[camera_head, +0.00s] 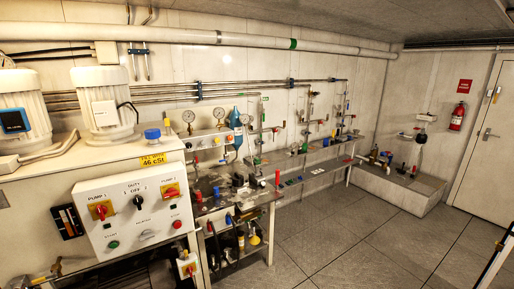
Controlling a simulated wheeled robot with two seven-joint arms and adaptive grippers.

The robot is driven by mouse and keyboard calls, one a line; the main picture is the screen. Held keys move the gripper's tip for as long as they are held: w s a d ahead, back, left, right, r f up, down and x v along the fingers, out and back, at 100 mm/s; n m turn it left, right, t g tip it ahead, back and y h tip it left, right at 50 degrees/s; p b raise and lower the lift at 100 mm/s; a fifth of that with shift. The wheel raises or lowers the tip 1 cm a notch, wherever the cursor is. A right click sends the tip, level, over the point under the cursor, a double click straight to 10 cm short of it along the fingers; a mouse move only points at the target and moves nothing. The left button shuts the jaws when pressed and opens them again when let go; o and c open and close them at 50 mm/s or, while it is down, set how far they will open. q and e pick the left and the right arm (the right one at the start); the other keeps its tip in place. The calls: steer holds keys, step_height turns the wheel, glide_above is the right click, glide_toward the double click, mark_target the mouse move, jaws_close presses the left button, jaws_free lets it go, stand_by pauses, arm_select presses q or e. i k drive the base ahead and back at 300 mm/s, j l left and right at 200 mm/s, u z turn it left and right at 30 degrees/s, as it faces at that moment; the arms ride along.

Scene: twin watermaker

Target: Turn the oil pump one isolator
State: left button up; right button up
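The isolator labelled PUMP 1 (101,210) is a red rotary handle on a yellow plate. It sits on the left of a pale control panel (140,238) at the left of the head view. A like isolator labelled PUMP 2 (171,191) is at the panel's upper right. A black duty selector knob (138,202) sits between them. A green button (113,244) and a red button (177,224) are lower on the panel. The exact handle angle of PUMP 1 is too small to tell. Neither of my grippers shows in the head view.
Two white motors (103,105) stand above the panel. Another red-and-yellow switch (188,267) is low beside it. A cluttered workbench (262,196) and wall pipework run to the right. The tiled floor (345,235) is clear. A fire extinguisher (457,116) hangs near the door (484,135).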

mark_target(101, 210)
steer(key=u, duration=1.35)
